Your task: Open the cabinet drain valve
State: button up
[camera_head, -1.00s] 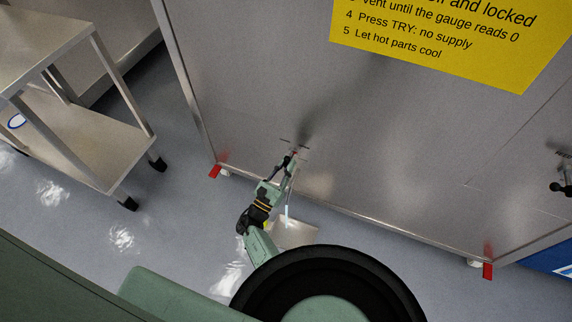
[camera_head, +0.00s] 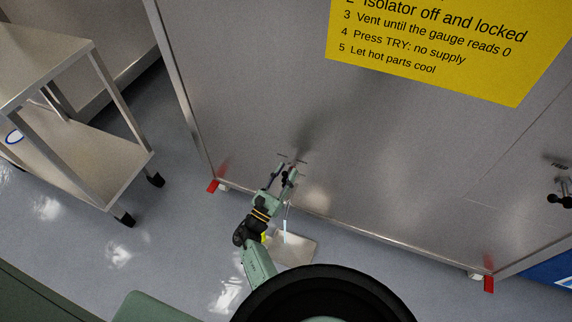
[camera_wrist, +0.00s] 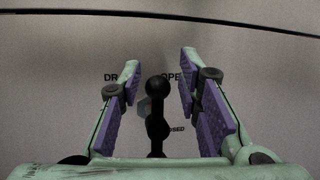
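The drain valve lever (camera_wrist: 157,118) is a black handle with a ball end. In the wrist view it stands between my gripper's two purple-padded fingers, with a gap to each pad. My gripper (camera_wrist: 157,95) is open. Partly hidden lettering on the panel starts "DR" at the left and "OPE" at the right; a small label ending "OSED" sits lower right of the lever. In the head view my gripper (camera_head: 281,172) is at the lower part of the cabinet front (camera_head: 380,150); the lever is too small to tell there.
A steel trolley (camera_head: 85,170) stands at the left. Another black-handled fitting (camera_head: 562,200) is on the cabinet at the far right. A yellow sign (camera_head: 440,55) is above. Red tabs (camera_head: 212,186) mark the cabinet's feet. A pale plate (camera_head: 292,250) lies on the floor below my gripper.

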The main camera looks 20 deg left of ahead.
notch_tip(320, 180, up, 6)
jog(key=shift+d+f, duration=0.1)
jog(key=shift+f, duration=0.05)
jog(key=shift+s, duration=0.1)
dwell(0.5)
